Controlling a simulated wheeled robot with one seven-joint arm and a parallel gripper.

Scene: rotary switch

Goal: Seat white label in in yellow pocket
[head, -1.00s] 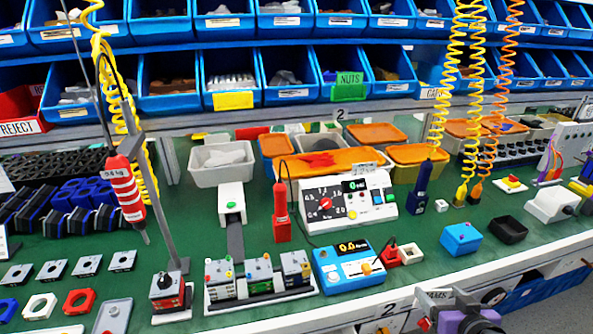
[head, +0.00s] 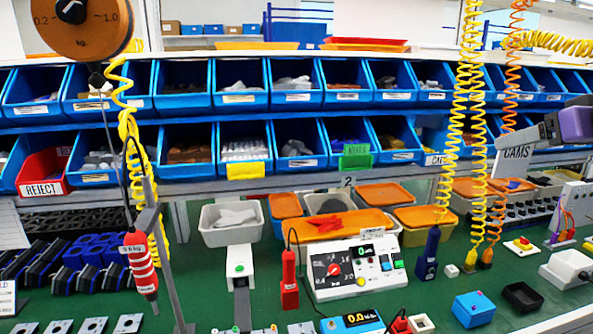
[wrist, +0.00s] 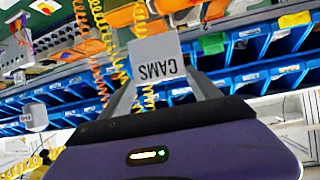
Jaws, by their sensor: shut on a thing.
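My gripper (head: 532,143) is at the right of the head view, raised in front of the bin rack. It is shut on a whitish label (head: 515,158) that reads CAMS. In the wrist view the label (wrist: 159,60) sits between the fingertips, its lettering upside down. The yellow pocket (head: 245,170) is on the front of a lower-row bin with white parts, left of the middle, well to the left of my gripper. It looks blank. A yellow patch, apparently the same pocket, shows at the wrist view's upper right (wrist: 295,19).
A green pocket (head: 356,157) is right of the yellow one. Yellow coiled cords (head: 470,110) and an orange one (head: 512,60) hang between my gripper and the pockets. A red REJECT bin (head: 44,174) is at the left. Trays and instruments cover the bench below.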

